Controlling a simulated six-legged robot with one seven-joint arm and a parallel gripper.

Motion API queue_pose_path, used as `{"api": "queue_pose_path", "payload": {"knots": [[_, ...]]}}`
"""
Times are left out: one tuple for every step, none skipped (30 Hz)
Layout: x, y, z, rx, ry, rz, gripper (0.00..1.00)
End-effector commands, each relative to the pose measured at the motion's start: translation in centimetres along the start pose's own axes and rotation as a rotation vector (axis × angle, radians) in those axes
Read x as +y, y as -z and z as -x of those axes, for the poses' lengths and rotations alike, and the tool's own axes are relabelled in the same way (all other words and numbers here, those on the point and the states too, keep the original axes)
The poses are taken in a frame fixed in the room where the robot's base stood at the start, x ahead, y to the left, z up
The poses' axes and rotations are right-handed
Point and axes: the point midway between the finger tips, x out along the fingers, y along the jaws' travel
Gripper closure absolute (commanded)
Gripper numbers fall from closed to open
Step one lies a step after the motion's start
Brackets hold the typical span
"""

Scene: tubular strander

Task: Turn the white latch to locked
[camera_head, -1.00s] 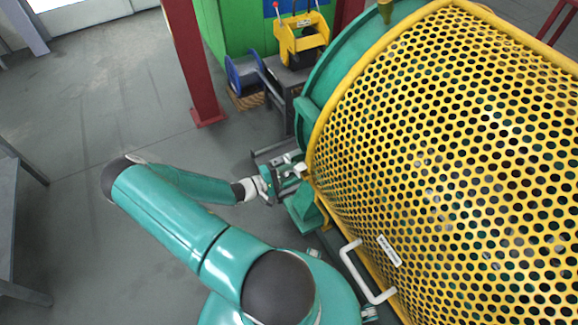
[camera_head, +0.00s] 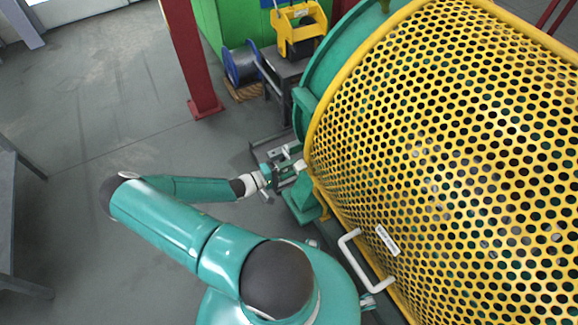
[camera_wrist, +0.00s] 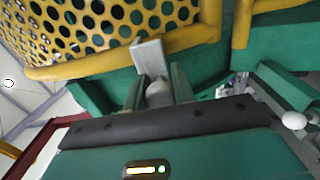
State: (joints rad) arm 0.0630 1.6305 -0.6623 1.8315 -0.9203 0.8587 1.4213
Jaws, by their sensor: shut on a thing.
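In the head view my gripper (camera_head: 280,174) is at the lower left edge of the yellow perforated guard (camera_head: 440,150). The latch (camera_head: 299,165) is small there and partly hidden by the gripper. I cannot tell its exact angle from the head view.
A white handle (camera_head: 352,262) sticks out from the guard's lower edge, right of my arm. A red post (camera_head: 188,60) stands at the back left. A yellow device (camera_head: 300,28) and a blue spool (camera_head: 240,65) are behind.

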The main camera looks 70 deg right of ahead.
Motion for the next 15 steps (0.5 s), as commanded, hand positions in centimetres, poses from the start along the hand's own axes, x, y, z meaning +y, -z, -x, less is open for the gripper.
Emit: {"api": "queue_pose_path", "payload": {"knots": [[-0.17, 0.25, 0.16, 0.005, 0.007, -0.004, 1.0], [-0.18, 0.25, 0.16, 0.005, 0.007, -0.004, 1.0], [-0.18, 0.25, 0.16, 0.005, 0.007, -0.004, 0.69], [-0.18, 0.24, 0.16, 0.005, 0.007, -0.004, 0.63], [-0.17, 0.22, 0.15, 0.004, 0.007, -0.003, 0.57], [-0.16, 0.2, 0.13, 0.004, 0.006, -0.003, 0.53], [-0.14, 0.18, 0.12, 0.003, 0.006, -0.003, 0.53], [-0.13, 0.16, 0.11, 0.003, 0.005, -0.002, 0.53], [-0.12, 0.14, 0.09, 0.003, 0.005, -0.002, 0.53], [-0.12, 0.12, 0.08, 0.002, 0.005, -0.002, 0.53], [-0.11, 0.11, 0.07, 0.002, 0.004, -0.001, 0.53], [-0.1, 0.1, 0.06, 0.002, 0.004, -0.001, 0.53], [-0.1, 0.09, 0.07, 0.002, 0.004, -0.001, 0.53], [-0.1, 0.09, 0.1, 0.002, 0.004, -0.001, 0.53], [-0.09, 0.09, 0.21, 0.002, 0.004, -0.001, 0.53]]}}
